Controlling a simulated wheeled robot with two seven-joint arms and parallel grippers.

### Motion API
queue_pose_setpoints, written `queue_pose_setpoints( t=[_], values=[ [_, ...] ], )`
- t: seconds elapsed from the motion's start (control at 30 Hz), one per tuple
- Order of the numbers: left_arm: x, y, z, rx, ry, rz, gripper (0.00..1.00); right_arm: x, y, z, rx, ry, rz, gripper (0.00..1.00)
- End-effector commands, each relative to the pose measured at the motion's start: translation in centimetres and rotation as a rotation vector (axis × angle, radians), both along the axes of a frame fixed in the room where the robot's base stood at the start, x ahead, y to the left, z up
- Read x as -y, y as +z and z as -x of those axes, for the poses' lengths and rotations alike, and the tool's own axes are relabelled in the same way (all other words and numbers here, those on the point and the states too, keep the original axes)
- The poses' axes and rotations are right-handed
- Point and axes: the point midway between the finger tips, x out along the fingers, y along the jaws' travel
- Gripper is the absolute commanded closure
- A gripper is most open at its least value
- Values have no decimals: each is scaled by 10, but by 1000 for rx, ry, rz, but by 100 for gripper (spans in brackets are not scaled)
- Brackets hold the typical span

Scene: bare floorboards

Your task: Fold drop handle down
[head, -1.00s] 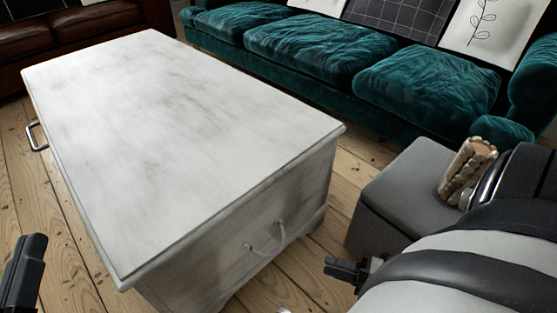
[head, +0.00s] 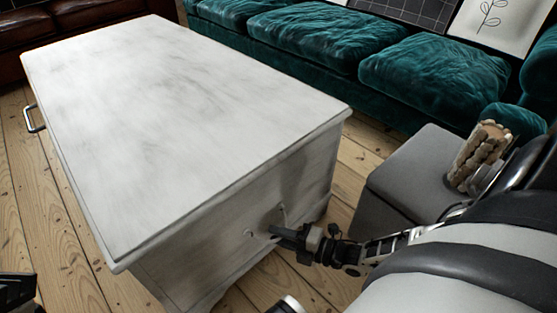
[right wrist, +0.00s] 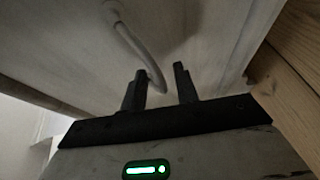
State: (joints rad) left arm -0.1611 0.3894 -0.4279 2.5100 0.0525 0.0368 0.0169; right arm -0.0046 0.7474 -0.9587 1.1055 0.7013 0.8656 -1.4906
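The white-washed chest (head: 190,120) stands on the floorboards. Its pale drop handle (head: 283,212) is on the end face nearest my right arm, mostly hidden behind my right gripper. In the right wrist view the drop handle (right wrist: 133,45) is a curved bar standing out from the chest face. My right gripper (head: 274,233) is at the handle. In the right wrist view my right gripper (right wrist: 160,82) is open, with the bar's lower end appearing between its fingertips; contact cannot be told. My left gripper (head: 15,288) is only partly visible at the lower left, and its opening is unclear.
A second, metal handle (head: 34,118) sticks out from the chest's left side. A grey block-shaped seat (head: 400,190) stands right of the chest, close to my right arm. A teal sofa (head: 330,50) runs behind. Bare floorboards (head: 30,190) lie left of the chest.

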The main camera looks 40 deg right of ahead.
Motion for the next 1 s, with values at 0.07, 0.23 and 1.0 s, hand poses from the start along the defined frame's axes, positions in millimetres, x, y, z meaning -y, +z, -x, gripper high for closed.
queue_pose_setpoints(
  t=[0.07, 0.23, 1.0],
  values=[
    [0, 2, 2, 25, 0, -5, 100, -2, -1, -4, 1, 1, -2, 70],
    [0, 4, 3, 36, 1, -7, 100, -3, 0, -5, 0, 0, -1, 70],
    [0, 3, 2, 28, -1, -5, 100, 0, -7, -13, 160, -12, -9, 100]
  ],
)
